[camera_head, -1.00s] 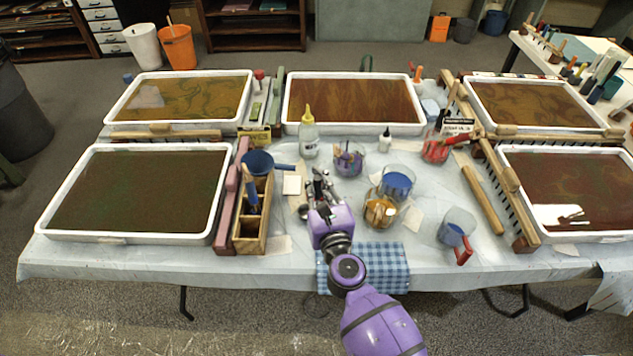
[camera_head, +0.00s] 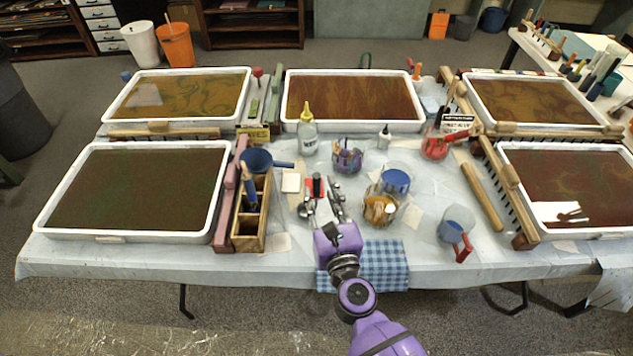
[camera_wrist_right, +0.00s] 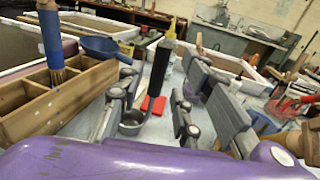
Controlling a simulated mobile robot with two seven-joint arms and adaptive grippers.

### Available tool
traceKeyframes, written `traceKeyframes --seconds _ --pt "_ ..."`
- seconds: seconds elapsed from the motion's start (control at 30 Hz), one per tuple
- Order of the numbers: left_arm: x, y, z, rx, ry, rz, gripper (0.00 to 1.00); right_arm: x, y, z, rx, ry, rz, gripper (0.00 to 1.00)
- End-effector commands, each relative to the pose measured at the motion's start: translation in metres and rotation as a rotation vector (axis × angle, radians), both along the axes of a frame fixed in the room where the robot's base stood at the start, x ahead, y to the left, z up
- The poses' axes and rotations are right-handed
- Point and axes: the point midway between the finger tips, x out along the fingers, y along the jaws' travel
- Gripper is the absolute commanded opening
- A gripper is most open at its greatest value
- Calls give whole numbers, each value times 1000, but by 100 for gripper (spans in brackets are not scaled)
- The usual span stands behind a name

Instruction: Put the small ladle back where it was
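The small ladle shows in the right wrist view as a small metal cup (camera_wrist_right: 132,122) with a dark upright handle (camera_wrist_right: 158,75). In the head view the dark handle (camera_head: 317,183) shows just beyond my right gripper (camera_head: 322,190). My right gripper is open, with its fingers apart on either side of the ladle in the wrist view (camera_wrist_right: 155,108); I see no finger closed on it. The cup appears low, near the tabletop; contact is unclear. A red flat piece (camera_wrist_right: 153,104) lies behind the cup. My left gripper is not in view.
A yellow-tipped bottle (camera_head: 308,138) and a brush jar (camera_head: 348,158) stand behind.

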Motion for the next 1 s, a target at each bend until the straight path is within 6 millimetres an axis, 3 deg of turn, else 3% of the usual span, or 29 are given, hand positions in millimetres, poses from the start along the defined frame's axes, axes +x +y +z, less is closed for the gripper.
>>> traceKeyframes --seconds 0.1,0.3,0.77,0.87,1.0 --pt "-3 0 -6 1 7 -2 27 -27 -7 -4 0 5 -1 32" --pt "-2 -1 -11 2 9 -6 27 -56 -14 -4 0 4 -1 32" --pt "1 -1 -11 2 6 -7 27 -69 -18 -4 -50 -6 2 32" --pt "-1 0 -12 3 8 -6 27 -85 -26 -19 -269 -33 14 32" --pt "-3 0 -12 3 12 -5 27 -132 -49 -65 -893 -91 102 32"
